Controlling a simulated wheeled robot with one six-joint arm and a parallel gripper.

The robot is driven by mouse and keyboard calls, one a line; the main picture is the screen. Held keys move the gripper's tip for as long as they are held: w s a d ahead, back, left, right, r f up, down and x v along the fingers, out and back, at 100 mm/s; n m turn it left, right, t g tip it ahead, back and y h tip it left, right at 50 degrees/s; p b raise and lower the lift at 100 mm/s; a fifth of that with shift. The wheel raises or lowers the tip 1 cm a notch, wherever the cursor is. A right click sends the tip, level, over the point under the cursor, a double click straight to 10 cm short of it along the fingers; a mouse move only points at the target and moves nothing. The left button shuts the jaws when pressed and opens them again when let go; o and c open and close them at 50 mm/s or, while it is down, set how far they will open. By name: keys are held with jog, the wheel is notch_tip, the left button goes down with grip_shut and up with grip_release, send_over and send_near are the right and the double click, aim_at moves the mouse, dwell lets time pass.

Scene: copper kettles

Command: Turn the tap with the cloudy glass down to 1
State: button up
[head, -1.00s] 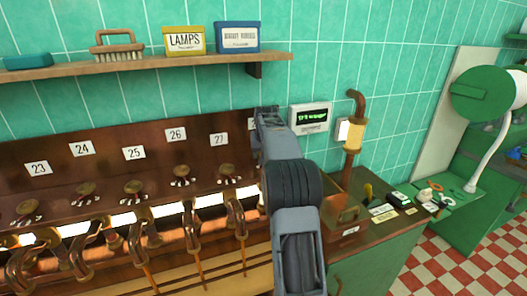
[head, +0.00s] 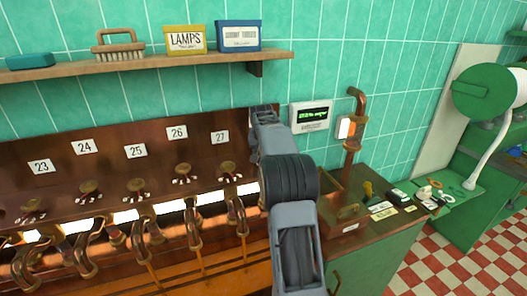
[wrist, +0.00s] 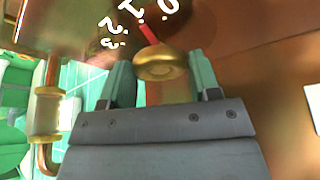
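A brass tap knob (wrist: 160,64) with a red pointer (wrist: 148,33) shows in the wrist view. White dial numbers sit around it, and the pointer aims roughly at the 1. My gripper (wrist: 163,82) has its two green fingertips on either side of this knob. Whether they press on it or leave small gaps, I cannot tell. In the head view my arm (head: 285,185) hides this knob and its number plate. Other brass taps with dials stand in a row to the left, such as the tap under plate 27 (head: 228,169). I cannot make out which glass is cloudy.
Copper pipes (head: 190,225) run below the taps. A shelf (head: 150,65) above holds a brush and boxes. A small display (head: 311,116) and a copper pipe (head: 352,160) are on the wall to the right. Small items lie on the counter (head: 365,232) at right.

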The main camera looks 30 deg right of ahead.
jog(key=o, duration=0.4)
jog(key=shift+o, duration=0.2)
jog(key=v, duration=1.3)
jog(key=shift+a+r, duration=0.2)
jog(key=shift+r, duration=0.15)
